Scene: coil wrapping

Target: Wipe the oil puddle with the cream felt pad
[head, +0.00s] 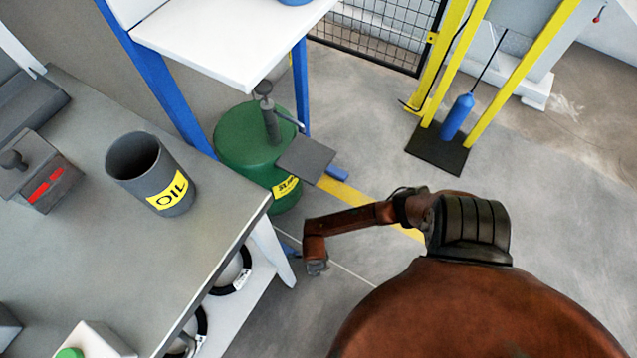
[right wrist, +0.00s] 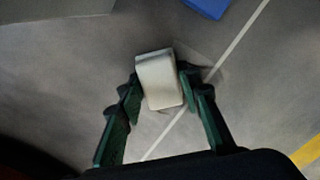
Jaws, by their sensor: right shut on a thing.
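The cream felt pad (right wrist: 160,82) shows in the right wrist view as a pale block between the green fingers of my right gripper (right wrist: 160,80), which is shut on it. The pad is over the grey floor; I cannot tell whether it touches it. In the head view my right arm reaches down to the floor beside the workbench, and the pad cannot be made out there. No oil puddle can be clearly made out in either view. My left gripper is not in view.
The grey workbench (head: 95,240) carries a dark OIL can (head: 140,165). A blue cylinder (head: 457,118) stands between yellow posts. Open floor (head: 370,150) lies between drum and posts.

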